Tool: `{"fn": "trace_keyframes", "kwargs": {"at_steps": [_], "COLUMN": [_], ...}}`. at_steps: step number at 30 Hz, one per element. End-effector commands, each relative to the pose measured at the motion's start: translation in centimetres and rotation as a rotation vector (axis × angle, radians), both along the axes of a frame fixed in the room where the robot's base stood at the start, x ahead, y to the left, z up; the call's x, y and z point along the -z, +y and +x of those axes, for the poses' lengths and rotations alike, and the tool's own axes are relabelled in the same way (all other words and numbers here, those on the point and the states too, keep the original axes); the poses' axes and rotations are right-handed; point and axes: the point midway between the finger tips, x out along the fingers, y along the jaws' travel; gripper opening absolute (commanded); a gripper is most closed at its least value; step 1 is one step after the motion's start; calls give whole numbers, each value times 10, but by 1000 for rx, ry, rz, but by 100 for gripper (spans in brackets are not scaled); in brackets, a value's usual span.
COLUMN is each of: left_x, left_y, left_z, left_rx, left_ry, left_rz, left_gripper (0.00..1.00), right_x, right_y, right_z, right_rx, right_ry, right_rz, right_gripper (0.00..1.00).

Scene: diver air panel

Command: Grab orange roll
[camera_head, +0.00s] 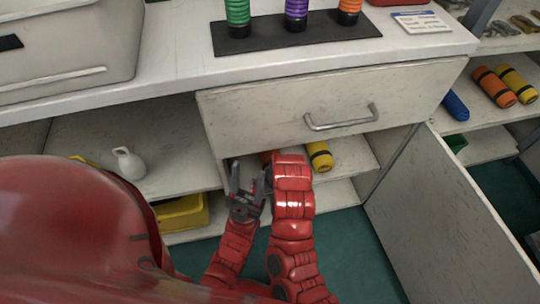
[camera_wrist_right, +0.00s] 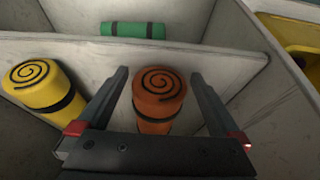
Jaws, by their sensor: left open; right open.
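The orange roll (camera_wrist_right: 158,90) shows its spiral end in the right wrist view, with a dark band around it. My right gripper (camera_wrist_right: 160,76) is open, with one finger on each side of the roll; I cannot tell whether they touch it. In the head view only a sliver of the orange roll (camera_head: 265,157) shows on the shelf under the drawer. My red right arm reaches in there and hides its own gripper. My left gripper (camera_head: 248,174) is open and empty, just left of that arm, in front of the shelf.
A yellow roll (camera_head: 319,155) lies right of the orange one; it is left of it in the right wrist view (camera_wrist_right: 45,88). A green roll (camera_wrist_right: 133,30) lies beyond a panel. The drawer (camera_head: 285,112) overhangs the shelf. An open door (camera_head: 440,210) stands at right.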

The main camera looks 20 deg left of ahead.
Motion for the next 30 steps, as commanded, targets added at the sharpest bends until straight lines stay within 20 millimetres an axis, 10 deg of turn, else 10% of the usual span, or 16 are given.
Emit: {"fn": "trace_keyframes", "kwargs": {"at_steps": [3, 18, 30], "left_x": [-1, -1, -4], "left_y": [0, 0, 0], "left_z": [0, 0, 1], "left_rx": [0, 0, 0], "left_ry": [0, 0, 3], "left_rz": [-1, -1, -5], "left_gripper": [50, 50, 50], "right_x": [-1, -2, -4], "right_y": [0, 0, 0], "right_z": [0, 0, 1], "right_rx": [0, 0, 0], "right_ry": [-1, 1, -1], "right_rz": [1, 1, 1], "right_gripper": [100, 10, 9]}}
